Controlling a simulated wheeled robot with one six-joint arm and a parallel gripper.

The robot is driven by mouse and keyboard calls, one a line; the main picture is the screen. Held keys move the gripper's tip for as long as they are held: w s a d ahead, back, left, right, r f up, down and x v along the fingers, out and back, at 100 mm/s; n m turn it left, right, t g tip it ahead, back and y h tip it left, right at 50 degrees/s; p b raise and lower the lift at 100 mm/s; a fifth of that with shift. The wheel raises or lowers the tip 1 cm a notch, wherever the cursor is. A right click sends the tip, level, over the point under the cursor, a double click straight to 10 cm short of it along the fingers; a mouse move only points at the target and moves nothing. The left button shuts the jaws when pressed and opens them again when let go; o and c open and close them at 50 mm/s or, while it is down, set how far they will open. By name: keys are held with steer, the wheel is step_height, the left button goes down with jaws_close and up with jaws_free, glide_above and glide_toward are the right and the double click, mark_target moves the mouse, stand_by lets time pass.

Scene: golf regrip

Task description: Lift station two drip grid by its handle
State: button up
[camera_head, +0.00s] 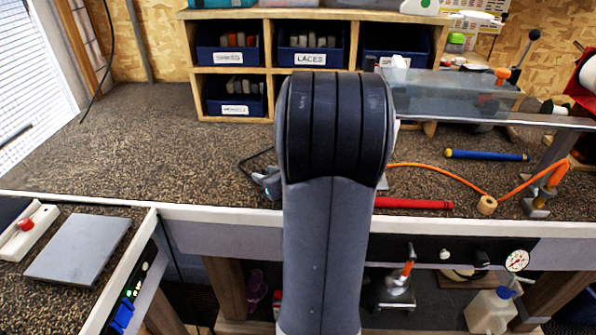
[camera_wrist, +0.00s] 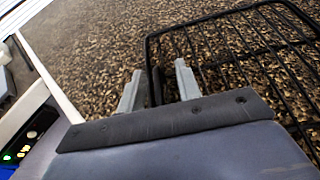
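A black wire drip grid (camera_wrist: 200,20) lies on the speckled bench top in the wrist view, filling the upper right and running out of frame. A thick black bar at its left end, which looks like the handle, runs down between the two pale grey fingers of my gripper (camera_wrist: 157,80). The fingers are apart, with a gap visible on each side of the bar. The lower end of the bar is hidden behind my gripper's body. In the head view my arm hides most of this area, and the grid cannot be made out clearly.
A shelf of labelled blue bins (camera_head: 308,57) stands at the back. A red grip (camera_head: 413,204), a blue grip (camera_head: 487,155) and an orange hose (camera_head: 440,172) lie to the right, under a clear panel (camera_head: 450,90). The bench at left (camera_head: 130,150) is clear.

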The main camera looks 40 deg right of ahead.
steer(key=shift+c, duration=0.3)
jaws_close()
steer(key=shift+r, duration=0.2)
stand_by(0.4)
